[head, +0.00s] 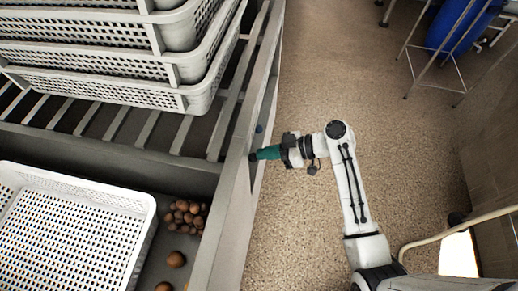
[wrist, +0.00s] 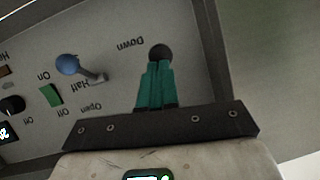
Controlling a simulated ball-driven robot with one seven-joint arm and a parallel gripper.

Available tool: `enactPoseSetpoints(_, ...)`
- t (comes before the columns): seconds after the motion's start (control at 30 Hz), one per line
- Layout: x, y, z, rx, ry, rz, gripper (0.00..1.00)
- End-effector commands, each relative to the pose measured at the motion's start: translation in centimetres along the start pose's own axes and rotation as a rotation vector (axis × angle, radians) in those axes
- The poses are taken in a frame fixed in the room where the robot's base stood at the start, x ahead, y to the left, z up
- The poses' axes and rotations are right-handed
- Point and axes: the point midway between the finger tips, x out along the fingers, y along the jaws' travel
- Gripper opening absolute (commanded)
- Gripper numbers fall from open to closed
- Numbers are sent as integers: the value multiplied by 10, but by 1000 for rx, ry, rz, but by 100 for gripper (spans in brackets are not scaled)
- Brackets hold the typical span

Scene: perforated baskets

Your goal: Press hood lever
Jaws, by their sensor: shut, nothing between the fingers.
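My gripper (head: 256,155) is shut and empty, its teal fingers pointing left at the side panel of the grey metal unit in the head view. The blue knob also shows in the head view (head: 259,128). Which lever is the hood's is not marked clearly.
The panel also has a green switch (wrist: 51,95) and a black dial (wrist: 12,105). White perforated baskets (head: 110,92) are stacked on slats. Another basket (head: 146,224) sits beside brown round items (head: 186,214). Speckled floor on the right is mostly clear.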

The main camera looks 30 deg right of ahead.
Motion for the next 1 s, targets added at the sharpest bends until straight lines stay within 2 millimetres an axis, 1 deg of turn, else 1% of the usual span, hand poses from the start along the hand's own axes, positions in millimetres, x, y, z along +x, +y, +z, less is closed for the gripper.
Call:
enactPoseSetpoints(0.03, 3, 1, 8, 0, 0, -1, 0)
enactPoseSetpoints(0.2, 6, 2, 17, 0, -1, -2, 0)
enactPoseSetpoints(0.23, 4, 2, 13, 0, -1, -2, 0)
enactPoseSetpoints(0.53, 3, 1, 10, 0, -2, -1, 0)
enactPoseSetpoints(0.83, -2, -1, -1, 0, -3, -1, 0)
enactPoseSetpoints(1.0, -3, -1, -2, 1, -3, -1, 0)
